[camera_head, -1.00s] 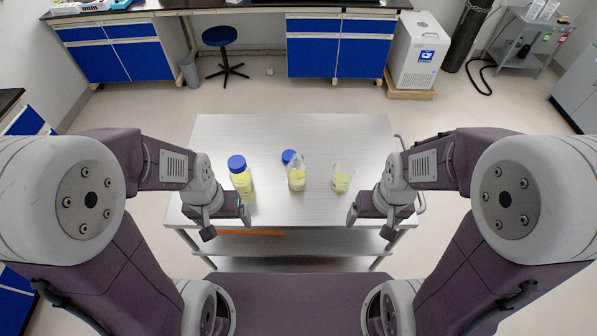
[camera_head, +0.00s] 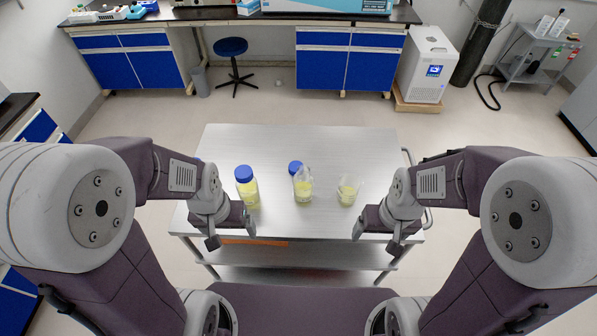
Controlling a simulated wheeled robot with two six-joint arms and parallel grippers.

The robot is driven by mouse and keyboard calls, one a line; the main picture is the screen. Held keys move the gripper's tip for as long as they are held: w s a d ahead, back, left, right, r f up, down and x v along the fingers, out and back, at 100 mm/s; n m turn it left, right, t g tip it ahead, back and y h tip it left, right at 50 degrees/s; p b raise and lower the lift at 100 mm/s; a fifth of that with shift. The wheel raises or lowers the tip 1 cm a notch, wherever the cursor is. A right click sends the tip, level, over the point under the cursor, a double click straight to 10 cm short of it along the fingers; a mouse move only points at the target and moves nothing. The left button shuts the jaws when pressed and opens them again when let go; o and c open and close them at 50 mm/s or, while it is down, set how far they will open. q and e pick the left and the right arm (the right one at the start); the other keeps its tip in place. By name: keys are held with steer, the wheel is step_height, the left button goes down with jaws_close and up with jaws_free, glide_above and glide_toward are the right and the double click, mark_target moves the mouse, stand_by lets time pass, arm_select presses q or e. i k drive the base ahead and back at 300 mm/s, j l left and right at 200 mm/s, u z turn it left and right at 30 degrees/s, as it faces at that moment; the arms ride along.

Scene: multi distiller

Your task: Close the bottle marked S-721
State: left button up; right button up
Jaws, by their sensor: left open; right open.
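A bottle of yellow liquid with a blue cap on it (camera_head: 247,190) stands upright on the metal table at left. Right of it stands an open clear vessel with yellow liquid (camera_head: 303,190). A blue cap (camera_head: 295,167) shows just behind that vessel; whether it lies on the table or tops something hidden, I cannot tell. No S-721 marking is readable at this size. My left gripper (camera_head: 231,231) is open and empty near the table's front left, in front of the capped bottle. My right gripper (camera_head: 377,236) is open and empty at the front right.
A clear beaker with yellow liquid (camera_head: 348,194) stands right of the open vessel. The metal table (camera_head: 320,140) is bare behind the vessels and has a lower shelf. A blue stool (camera_head: 231,47) and blue cabinets are far behind.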

mark_target(303, 182)
steer(key=i+z, duration=0.15)
steer(key=z, duration=0.2)
steer(key=i+j+z, duration=0.1)
steer(key=z, duration=0.25)
steer(key=i+j+z, duration=0.1)
steer(key=z, duration=0.25)
